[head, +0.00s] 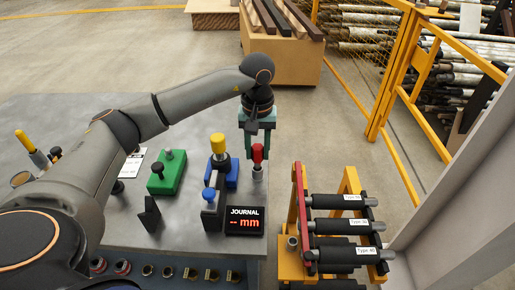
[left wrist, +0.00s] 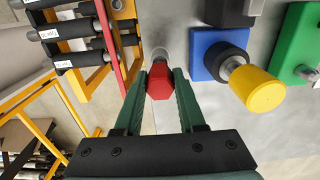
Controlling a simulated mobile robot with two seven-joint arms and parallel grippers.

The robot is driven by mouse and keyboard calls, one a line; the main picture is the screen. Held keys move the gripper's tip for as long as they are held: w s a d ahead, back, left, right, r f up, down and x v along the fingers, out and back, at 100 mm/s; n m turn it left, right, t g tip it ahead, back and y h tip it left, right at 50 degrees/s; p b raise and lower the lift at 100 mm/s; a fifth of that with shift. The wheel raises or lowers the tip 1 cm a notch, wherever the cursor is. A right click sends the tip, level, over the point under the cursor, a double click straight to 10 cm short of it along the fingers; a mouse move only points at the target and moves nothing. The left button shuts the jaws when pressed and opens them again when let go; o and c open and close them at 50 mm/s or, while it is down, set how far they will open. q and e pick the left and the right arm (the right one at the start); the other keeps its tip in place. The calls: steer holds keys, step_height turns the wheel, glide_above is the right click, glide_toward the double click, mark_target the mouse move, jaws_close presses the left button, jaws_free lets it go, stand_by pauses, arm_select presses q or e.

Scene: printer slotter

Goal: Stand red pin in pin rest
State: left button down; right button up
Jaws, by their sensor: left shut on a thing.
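The red pin (head: 258,153) is upright near the right edge of the grey table, in the jaws of my left gripper (head: 258,146). In the left wrist view my left gripper (left wrist: 160,82) has its green fingers on both sides of the red hexagonal head (left wrist: 159,84). A short grey cylindrical part (head: 257,173) shows directly below the red head. I cannot tell whether it is the pin's own shank or a rest around it. A small open grey socket (head: 292,242) is on the orange rack; I cannot tell which is the pin rest. My right gripper is out of view.
A yellow-topped fixture with a blue block (head: 232,175) and a green block (head: 167,172) stand left of the pin. The JOURNAL display (head: 245,220) is in front. The rack's black rollers (head: 343,227) and red bar (head: 301,200) are to the right.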

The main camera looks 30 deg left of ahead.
mark_target(257, 159)
arm_select(q)
steer(key=shift+f+b, duration=1.15)
steer(key=shift+f, duration=0.4)
stand_by(0.5)
steer(key=shift+c, duration=2.1)
jaws_free()
step_height(257, 159, up, 12)
steer(key=shift+r, duration=0.25)
